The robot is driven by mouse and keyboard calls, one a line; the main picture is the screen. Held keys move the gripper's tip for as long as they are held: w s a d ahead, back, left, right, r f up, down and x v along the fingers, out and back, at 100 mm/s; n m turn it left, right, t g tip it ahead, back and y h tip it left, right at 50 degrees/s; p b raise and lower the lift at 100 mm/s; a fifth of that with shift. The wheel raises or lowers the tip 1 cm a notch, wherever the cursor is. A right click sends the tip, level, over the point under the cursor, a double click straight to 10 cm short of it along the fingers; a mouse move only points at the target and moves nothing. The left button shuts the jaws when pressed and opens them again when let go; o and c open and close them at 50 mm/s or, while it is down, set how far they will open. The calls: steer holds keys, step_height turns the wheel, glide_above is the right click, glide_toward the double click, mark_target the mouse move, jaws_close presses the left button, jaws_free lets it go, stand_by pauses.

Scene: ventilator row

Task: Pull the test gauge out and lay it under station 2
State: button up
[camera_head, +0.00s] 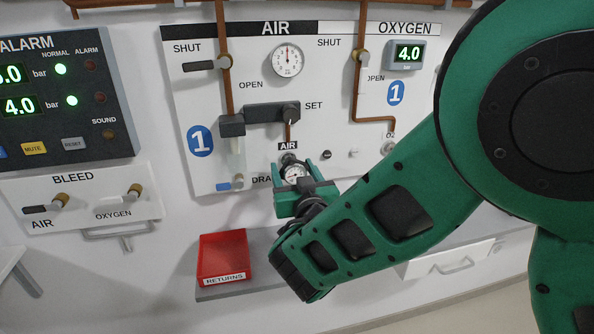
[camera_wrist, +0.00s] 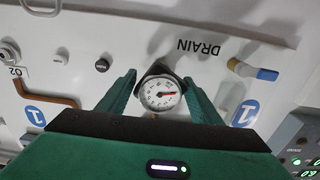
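The test gauge (camera_head: 293,174) is a small round white dial at the AIR outlet of the panel marked 1. It faces the camera in the wrist view (camera_wrist: 160,93), with a red needle and a dark body behind it. My gripper (camera_head: 293,166) is at the gauge, its green fingers on either side. The gauge's connection to the outlet is mostly hidden. No station 2 marking shows in either view.
A red RETURNS tray (camera_head: 222,279) stands on the grey shelf (camera_head: 270,281) below. A drain bowl (camera_head: 236,158) with a blue-tipped DRAIN valve (camera_head: 232,184) is left of the gauge. The alarm panel (camera_head: 112,100) and bleed valves are further left. My arm covers the right side.

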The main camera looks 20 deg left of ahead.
steer(key=shift+v, duration=1.35)
stand_by(0.9)
steer(key=v, duration=0.6)
steer(key=shift+s, duration=0.25)
stand_by(1.1)
steer(key=shift+d, duration=0.15)
